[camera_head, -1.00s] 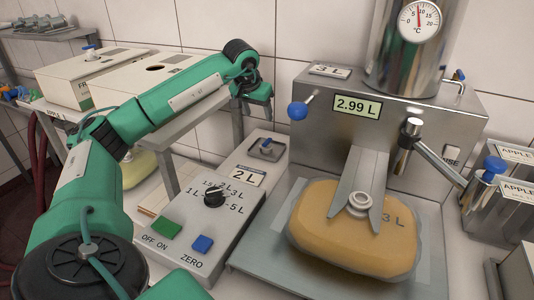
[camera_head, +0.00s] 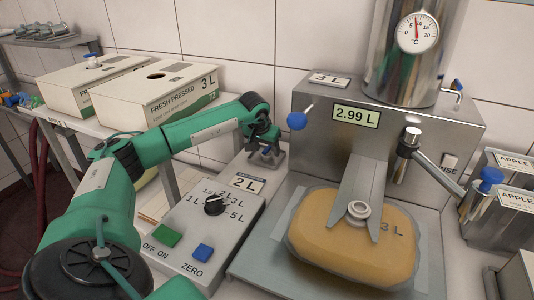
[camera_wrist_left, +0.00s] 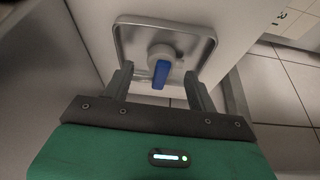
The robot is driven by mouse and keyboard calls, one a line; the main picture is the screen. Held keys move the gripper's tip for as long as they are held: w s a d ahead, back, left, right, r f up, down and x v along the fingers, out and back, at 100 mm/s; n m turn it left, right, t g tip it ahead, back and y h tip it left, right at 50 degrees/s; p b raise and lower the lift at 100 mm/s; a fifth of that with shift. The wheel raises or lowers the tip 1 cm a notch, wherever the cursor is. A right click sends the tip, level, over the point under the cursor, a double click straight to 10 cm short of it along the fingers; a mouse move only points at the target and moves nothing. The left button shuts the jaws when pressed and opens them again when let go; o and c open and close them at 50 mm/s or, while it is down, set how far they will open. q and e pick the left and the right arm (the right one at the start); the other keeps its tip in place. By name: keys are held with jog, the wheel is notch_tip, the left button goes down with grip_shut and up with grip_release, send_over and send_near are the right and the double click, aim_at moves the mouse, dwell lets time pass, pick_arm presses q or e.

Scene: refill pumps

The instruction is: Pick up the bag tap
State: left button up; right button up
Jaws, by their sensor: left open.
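The bag tap (camera_wrist_left: 161,73), a pale round cap with a blue lever, sits in a small shallow metal tray (camera_wrist_left: 126,42) in the left wrist view. My left gripper (camera_wrist_left: 158,84) is open, with one finger on each side of the tap's blue lever and no visible grip on it. In the head view my left gripper (camera_head: 267,160) reaches down over the tray beside the 2 L label and hides the tap. My right gripper is not in view.
The control box (camera_head: 215,228) with dial and buttons stands in front of the tray. The filling machine (camera_head: 310,125) rises to the right, with a full bag (camera_head: 350,240) under it. Two 3 L cartons (camera_head: 150,97) stand on a rack at left.

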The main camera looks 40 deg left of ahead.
pick_arm(q)
jog(key=c, duration=1)
jog(key=shift+c, duration=0.3)
jog(key=shift+r, duration=0.15)
